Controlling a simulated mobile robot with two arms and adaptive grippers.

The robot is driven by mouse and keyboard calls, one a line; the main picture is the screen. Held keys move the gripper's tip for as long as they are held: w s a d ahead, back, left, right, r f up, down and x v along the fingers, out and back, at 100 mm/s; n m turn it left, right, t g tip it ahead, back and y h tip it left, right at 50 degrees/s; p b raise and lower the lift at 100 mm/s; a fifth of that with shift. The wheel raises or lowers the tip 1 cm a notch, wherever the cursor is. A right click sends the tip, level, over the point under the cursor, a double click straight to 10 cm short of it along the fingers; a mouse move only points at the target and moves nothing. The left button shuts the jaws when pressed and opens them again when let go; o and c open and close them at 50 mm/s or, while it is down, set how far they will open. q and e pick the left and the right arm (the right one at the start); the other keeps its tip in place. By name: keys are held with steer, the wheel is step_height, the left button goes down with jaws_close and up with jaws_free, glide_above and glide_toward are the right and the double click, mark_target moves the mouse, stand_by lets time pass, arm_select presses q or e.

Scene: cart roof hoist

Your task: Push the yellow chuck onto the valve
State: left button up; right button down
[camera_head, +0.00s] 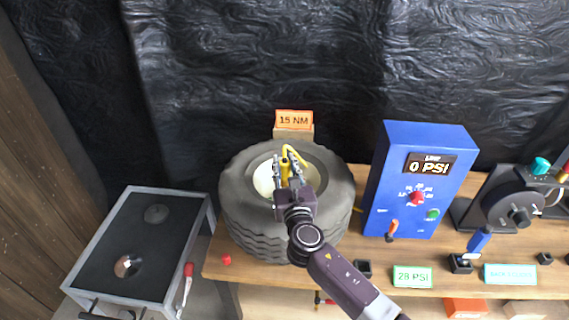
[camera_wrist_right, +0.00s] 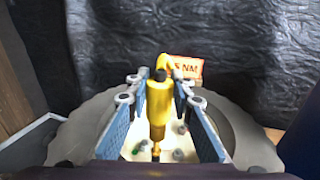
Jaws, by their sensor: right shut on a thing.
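The yellow chuck (camera_head: 285,166) is upright over the cream wheel hub (camera_head: 263,180), and a yellow hose bends away from its top. In the right wrist view the chuck (camera_wrist_right: 159,102) stands between the blue-padded fingers of my right gripper (camera_wrist_right: 160,84). My right gripper also shows in the head view (camera_head: 287,172), shut on the chuck. The chuck's narrow lower end points down into the hub (camera_wrist_right: 170,140), among several grey nuts and a small green spot. I cannot make out the valve or tell whether the chuck touches it. My left gripper is out of view.
The black tire (camera_head: 245,215) lies flat on the wooden bench (camera_head: 270,270). A blue box (camera_head: 405,205) reading 0 PSI stands right of it. Behind is a 15 NM sign (camera_head: 293,119). A grey cart (camera_head: 115,270) stands at the left, and a red-handled tool (camera_head: 188,272) is beside it.

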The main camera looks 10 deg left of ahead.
mark_target(286, 177)
steer(key=shift+f+b, duration=1.3)
steer(key=shift+f, duration=0.4)
steer(key=c, duration=1.6)
jaws_free()
steer(key=shift+s, duration=0.1)
steer(key=v, duration=1.2)
